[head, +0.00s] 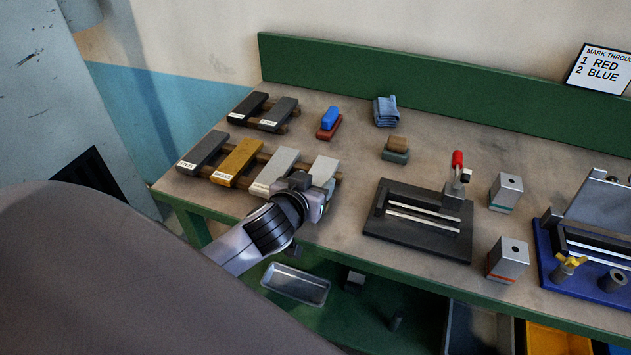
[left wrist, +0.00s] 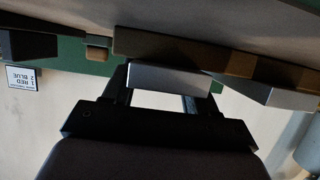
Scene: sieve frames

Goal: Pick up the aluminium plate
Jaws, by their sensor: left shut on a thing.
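Two pale silver plates lie at the right end of the front row on wooden bars in the head view. The rightmost, which looks like the aluminium plate (head: 324,169), is partly covered by my left gripper (head: 314,196), and any label on it is hidden. The left gripper is shut on this plate; in the left wrist view the plate (left wrist: 168,79) sits between the two fingers, close to the wooden bar. The other pale plate (head: 275,170), with a white label, lies just left of it. My right gripper is not in view.
A brass plate (head: 237,163) and dark plates (head: 203,152) lie farther left. A black fixture with a red handle (head: 419,220) stands to the right, near grey blocks (head: 506,192). Brushes and a blue cloth (head: 386,111) lie behind. A metal tray (head: 296,284) sits on the lower shelf.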

